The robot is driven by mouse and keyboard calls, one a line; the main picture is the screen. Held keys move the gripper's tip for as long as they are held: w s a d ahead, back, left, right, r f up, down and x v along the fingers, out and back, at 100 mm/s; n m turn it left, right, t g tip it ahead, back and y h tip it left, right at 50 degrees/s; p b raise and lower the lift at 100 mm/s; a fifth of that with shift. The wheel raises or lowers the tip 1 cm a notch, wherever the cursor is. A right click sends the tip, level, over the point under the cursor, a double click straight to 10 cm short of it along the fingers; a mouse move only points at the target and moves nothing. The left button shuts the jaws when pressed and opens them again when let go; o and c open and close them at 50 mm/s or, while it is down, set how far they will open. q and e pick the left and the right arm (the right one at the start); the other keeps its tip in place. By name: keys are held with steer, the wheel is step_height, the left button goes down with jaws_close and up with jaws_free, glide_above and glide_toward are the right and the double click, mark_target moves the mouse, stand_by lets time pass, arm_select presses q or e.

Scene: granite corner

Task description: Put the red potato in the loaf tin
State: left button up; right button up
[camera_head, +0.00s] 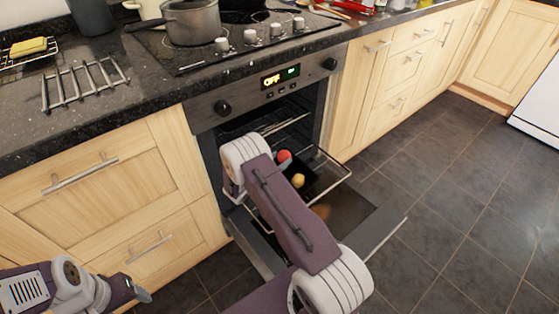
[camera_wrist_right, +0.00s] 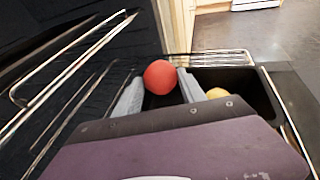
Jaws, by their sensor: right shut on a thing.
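The red potato (camera_wrist_right: 160,77) is between the two grey fingers of my right gripper (camera_wrist_right: 162,92), which is shut on it. In the head view the red potato (camera_head: 284,156) shows just past my right arm, in front of the open oven. The dark loaf tin (camera_wrist_right: 243,78) sits on the pulled-out oven rack, right of the potato in the wrist view. A yellow potato (camera_wrist_right: 219,93) lies in the tin. My right forearm hides part of the tin in the head view. My left gripper (camera_head: 142,293) is at the lower left, away from these things; its jaws are unclear.
The oven door (camera_head: 365,225) is folded down below the wire rack (camera_head: 345,165). Oven side rails (camera_wrist_right: 70,70) run close on the left in the wrist view. A pot (camera_head: 190,22) stands on the hob above, and a metal trivet (camera_head: 85,85) lies on the counter.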

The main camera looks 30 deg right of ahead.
steer(key=shift+f+b, duration=0.3)
steer(key=shift+f, duration=0.2)
steer(key=o, duration=1.4)
steer(key=shift+r, duration=0.1)
